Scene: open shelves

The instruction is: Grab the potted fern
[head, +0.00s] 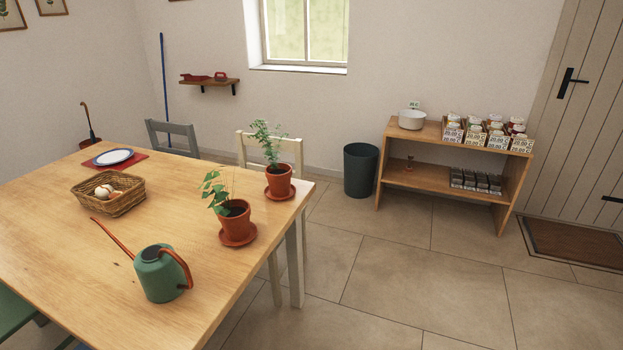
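Two potted plants in terracotta pots on saucers stand near the right edge of the wooden table. The farther one, with fine feathery leaves, looks like the potted fern (278,181); it is upright near the table's far right corner. The nearer potted plant (235,221) has broader leaves and leans left. The two pots stand close but apart. My gripper is not in view.
A green watering can (162,275) with a red spout and handle stands in front of the plants. A wicker basket (110,204) and a plate (114,157) are to the left. Chairs (287,147) stand behind the table. Floor (385,270) right of the table is open, before a low shelf (425,182).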

